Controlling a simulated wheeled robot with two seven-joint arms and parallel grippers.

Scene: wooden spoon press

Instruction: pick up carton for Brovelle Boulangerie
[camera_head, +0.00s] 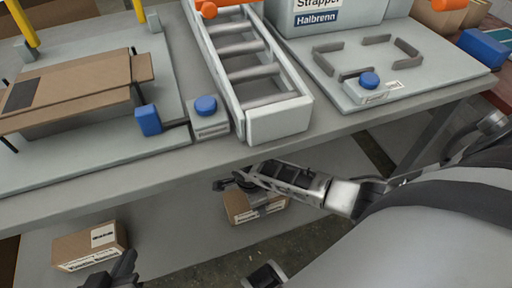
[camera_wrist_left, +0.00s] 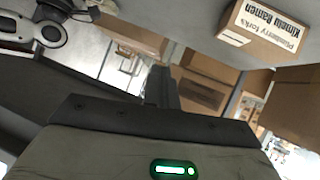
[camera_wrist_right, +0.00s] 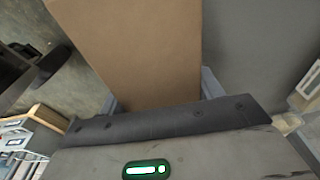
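A brown carton (camera_head: 240,207) with a white label is below the workbench, under my right gripper (camera_head: 228,184). In the right wrist view the carton (camera_wrist_right: 140,50) fills the gap between the fingers, which lie against both its sides, so the gripper appears shut on it. Whether it rests on the surface below is hidden. A second carton (camera_head: 82,249) with white labels lies at lower left. My left gripper (camera_head: 118,270) is beside that carton, with its fingers together and empty. The cartons' names are unreadable in the head view.
A workbench (camera_head: 190,165) carries a press fixture (camera_head: 60,120), a roller conveyor (camera_head: 282,118) and a Strapper machine (camera_head: 325,14). Its front edge overhangs the cartons. The left wrist view shows a carton (camera_wrist_left: 262,27) labelled Kimelu Ramen and other brown boxes (camera_wrist_left: 290,100).

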